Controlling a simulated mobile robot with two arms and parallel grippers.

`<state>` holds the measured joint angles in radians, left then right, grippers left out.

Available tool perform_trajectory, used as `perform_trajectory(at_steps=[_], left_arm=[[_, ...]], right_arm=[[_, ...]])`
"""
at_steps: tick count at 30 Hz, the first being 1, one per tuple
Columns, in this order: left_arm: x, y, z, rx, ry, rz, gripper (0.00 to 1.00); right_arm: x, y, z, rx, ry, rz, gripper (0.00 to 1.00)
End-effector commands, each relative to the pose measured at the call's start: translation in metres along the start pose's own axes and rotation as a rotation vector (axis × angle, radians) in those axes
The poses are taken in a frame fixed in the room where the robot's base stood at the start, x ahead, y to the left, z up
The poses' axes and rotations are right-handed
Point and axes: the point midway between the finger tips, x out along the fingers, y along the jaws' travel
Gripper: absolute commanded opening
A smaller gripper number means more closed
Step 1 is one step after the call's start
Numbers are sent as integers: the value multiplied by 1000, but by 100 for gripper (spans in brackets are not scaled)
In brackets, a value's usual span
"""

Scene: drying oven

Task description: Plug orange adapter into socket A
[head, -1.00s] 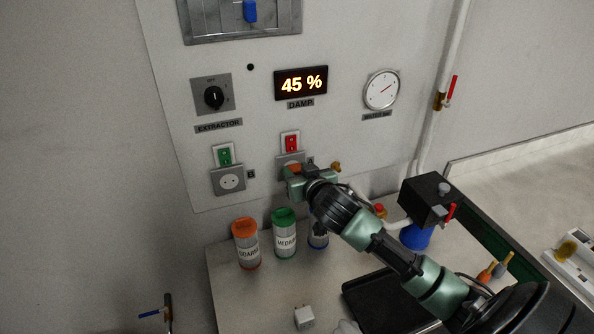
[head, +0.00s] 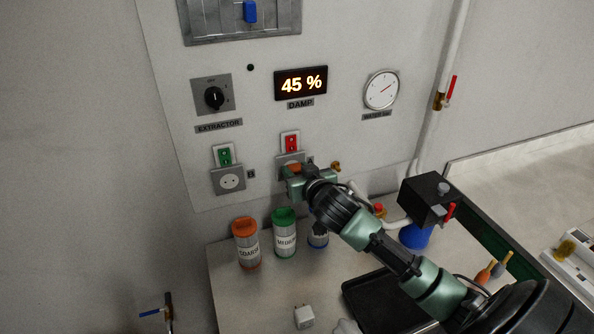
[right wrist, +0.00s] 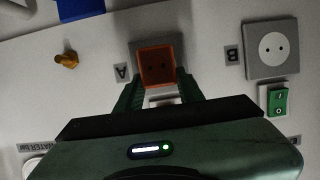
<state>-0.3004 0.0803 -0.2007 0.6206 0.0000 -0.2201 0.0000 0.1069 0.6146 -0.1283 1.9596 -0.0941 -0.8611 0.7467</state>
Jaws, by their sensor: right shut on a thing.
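The orange adapter (right wrist: 157,66) is between the fingers of my right gripper (right wrist: 158,84), which is shut on it. In the right wrist view the adapter lies in front of socket A (right wrist: 190,52) and covers most of it; whether it touches the socket I cannot tell. In the head view my right gripper (head: 294,172) is at the wall panel in front of socket A (head: 290,158), with a bit of orange adapter (head: 296,167) showing. The label A (right wrist: 121,72) is beside the socket. My left gripper is not in view.
Socket B (head: 230,181) is to the left of socket A in the head view, with a green switch (head: 225,156) above it. A red switch (head: 291,143) is above socket A. Orange-lidded (head: 246,245) and green-lidded (head: 285,235) jars and a white adapter (head: 304,317) stand on the counter.

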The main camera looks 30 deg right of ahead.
Motion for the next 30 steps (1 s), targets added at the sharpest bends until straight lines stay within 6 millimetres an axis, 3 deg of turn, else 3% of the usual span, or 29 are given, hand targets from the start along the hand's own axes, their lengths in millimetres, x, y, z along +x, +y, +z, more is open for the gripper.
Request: perform_trajectory(at_steps=[17, 18, 20, 30], left_arm=[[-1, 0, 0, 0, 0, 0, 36], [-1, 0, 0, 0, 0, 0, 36], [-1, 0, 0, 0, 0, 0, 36], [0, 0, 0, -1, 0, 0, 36]], right_arm=[[11, 0, -4, 1, 1, -1, 0], [11, 0, -4, 1, 0, -1, 46], [11, 0, -4, 1, 0, -1, 62], [10, 0, -3, 1, 0, -1, 63]])
